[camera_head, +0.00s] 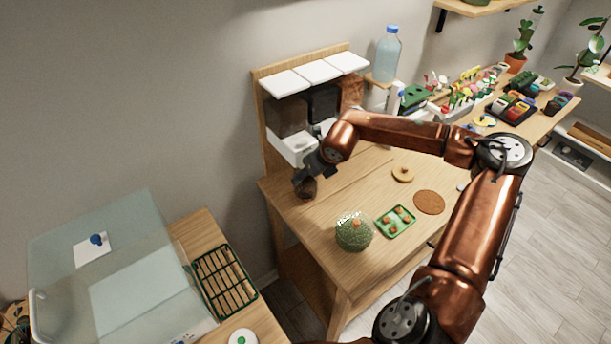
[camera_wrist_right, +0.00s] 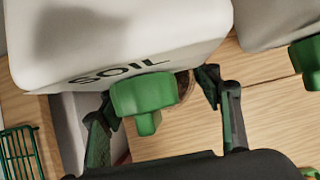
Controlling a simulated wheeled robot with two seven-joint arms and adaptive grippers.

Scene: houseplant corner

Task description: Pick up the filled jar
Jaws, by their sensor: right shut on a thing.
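My right gripper (camera_head: 308,180) reaches down at the left end of the wooden table, just in front of the dispenser stand. It is shut on the jar (camera_head: 306,189), a small vessel with dark brown contents. Whether the jar touches the table is not clear. In the right wrist view the gripper (camera_wrist_right: 155,97) has a finger on each side of a green knob, which hangs below a white bin marked SOIL (camera_wrist_right: 120,35). The knob is nearer the camera and hides most of the jar; a brown rounded edge (camera_wrist_right: 187,86) shows behind it. My left gripper is out of view.
The dispenser stand (camera_head: 262,120) rises close behind the gripper. On the table (camera_head: 345,270) are a round cork piece (camera_head: 403,174), a brown disc (camera_head: 429,203), a green tray (camera_head: 384,233) and a green dome-shaped thing (camera_head: 353,232). A clear box (camera_head: 110,260) and green-framed rack (camera_head: 222,281) stand left.

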